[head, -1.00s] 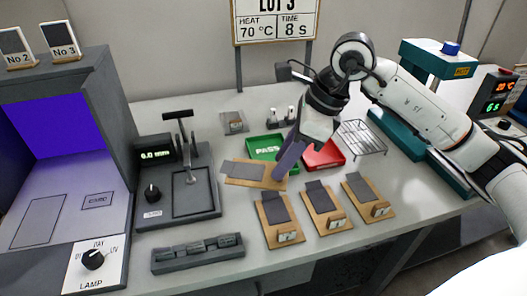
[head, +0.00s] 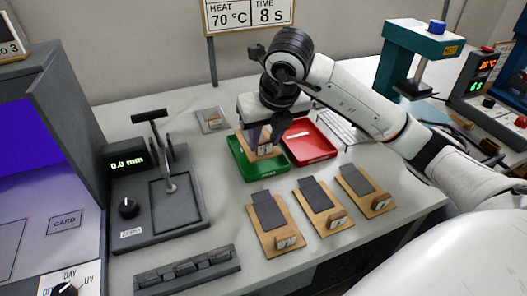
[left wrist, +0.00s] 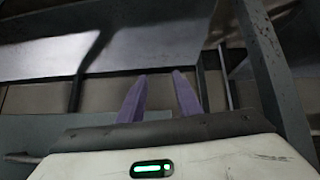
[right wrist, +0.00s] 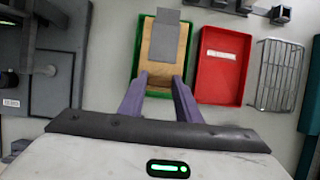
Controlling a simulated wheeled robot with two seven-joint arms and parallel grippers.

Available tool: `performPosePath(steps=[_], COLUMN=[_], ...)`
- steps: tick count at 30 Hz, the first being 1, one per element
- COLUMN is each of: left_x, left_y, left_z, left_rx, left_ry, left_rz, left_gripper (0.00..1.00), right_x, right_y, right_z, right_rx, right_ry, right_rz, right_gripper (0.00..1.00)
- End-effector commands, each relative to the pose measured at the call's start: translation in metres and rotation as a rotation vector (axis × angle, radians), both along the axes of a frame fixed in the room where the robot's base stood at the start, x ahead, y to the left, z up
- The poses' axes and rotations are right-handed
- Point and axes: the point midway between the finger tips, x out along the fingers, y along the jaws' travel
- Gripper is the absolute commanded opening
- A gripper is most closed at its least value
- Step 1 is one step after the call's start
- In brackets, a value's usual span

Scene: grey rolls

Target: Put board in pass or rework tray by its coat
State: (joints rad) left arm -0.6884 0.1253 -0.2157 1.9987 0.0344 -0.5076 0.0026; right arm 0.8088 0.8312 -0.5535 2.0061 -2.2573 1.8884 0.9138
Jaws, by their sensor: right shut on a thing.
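A brown board (head: 247,143) with a grey patch is over the green tray (head: 262,172). It also shows in the right wrist view (right wrist: 160,62), inside the outline of the green tray (right wrist: 137,45); whether it touches the tray floor is unclear. My right gripper (right wrist: 160,84) is shut on the board's near end. In the head view the right gripper (head: 268,134) partly hides the board. The red tray (head: 325,153) is just right of the green one and holds only a white label strip. My left gripper (left wrist: 159,75) is open and empty, seen only in its wrist view.
Three more boards on brown bases (head: 275,222) lie in front of the trays. A wire rack (head: 345,128) is right of the red tray. A gauge (head: 160,195) with a lever stands left, and a grey slotted block (head: 188,270) lies in front of it.

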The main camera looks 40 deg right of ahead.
Motion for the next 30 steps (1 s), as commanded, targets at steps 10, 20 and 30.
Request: performPosePath(steps=[10,20,30], left_x=[0.000,0.001,0.001], left_y=[-0.001,-0.001,-0.001], left_z=[-0.001,-0.001,-0.001], left_rx=[-0.001,-0.001,-0.001], left_ry=[-0.002,-0.001,-0.002], left_rz=[-0.001,-0.001,-0.001], left_gripper=[0.31,0.31,0.31], right_x=[-0.001,0.000,-0.001], right_y=[0.000,0.000,0.000], right_z=[-0.039,-0.039,-0.034], right_rx=[-0.001,-0.001,0.001], right_ry=[0.001,0.000,-0.002], right_rz=[0.002,0.002,0.003], right_gripper=[0.04,0.49,0.49])
